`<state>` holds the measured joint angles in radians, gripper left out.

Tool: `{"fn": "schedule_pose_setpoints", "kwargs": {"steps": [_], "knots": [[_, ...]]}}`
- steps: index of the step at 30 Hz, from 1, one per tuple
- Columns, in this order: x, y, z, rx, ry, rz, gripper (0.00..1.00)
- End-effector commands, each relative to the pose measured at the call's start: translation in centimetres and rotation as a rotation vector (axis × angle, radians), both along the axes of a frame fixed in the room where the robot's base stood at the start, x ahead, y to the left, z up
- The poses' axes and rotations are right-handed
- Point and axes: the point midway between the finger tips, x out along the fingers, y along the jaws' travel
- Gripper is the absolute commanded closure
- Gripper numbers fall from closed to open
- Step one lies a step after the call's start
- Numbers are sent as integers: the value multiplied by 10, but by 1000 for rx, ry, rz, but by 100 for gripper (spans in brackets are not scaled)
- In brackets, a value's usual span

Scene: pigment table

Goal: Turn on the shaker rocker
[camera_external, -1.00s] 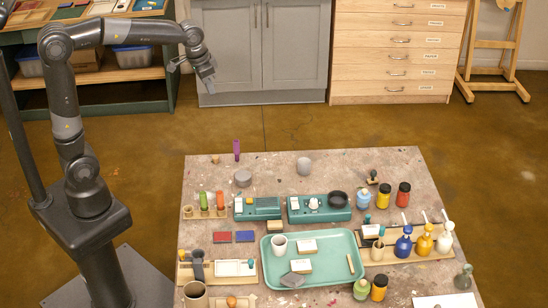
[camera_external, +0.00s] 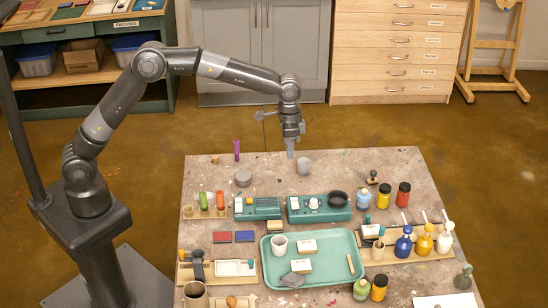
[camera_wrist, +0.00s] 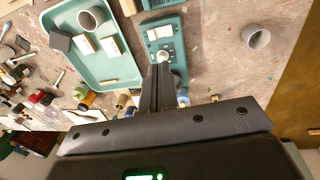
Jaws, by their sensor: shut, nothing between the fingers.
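Two teal devices stand side by side on the table; which is the shaker I cannot tell for sure. The right one (camera_external: 296,214) carries a pale knob (camera_external: 314,203) and a black round dish (camera_external: 337,199); it shows in the wrist view (camera_wrist: 176,29) with small white parts, its dish end hidden behind my fingers. The left one (camera_external: 258,214) has a white part and dark panel; its edge is at the top of the wrist view (camera_wrist: 158,4). Rocker positions are too small to read. My gripper (camera_external: 291,157) is shut and empty, pointing down above the table's back part.
A grey cup (camera_external: 304,168) stands close to my fingertips. A teal tray (camera_external: 340,286) with a white cup and blocks lies in front of the devices. Bottles and jars (camera_external: 404,194) stand at right; a purple cylinder (camera_external: 237,149) stands upright at back left.

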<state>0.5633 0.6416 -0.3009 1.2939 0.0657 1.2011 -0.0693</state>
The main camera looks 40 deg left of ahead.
Motion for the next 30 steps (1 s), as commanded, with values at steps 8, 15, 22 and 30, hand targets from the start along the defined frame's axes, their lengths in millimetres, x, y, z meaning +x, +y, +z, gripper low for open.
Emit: {"fn": "schedule_pose_setpoints", "kwargs": {"steps": [8,15,22,30], "knots": [[-5,-27,-21,0,29,-28,100],[-5,-27,-22,-1,30,-29,100],[-6,-27,-30,1,33,-30,100],[-11,-32,-78,3,34,-31,100]]}}
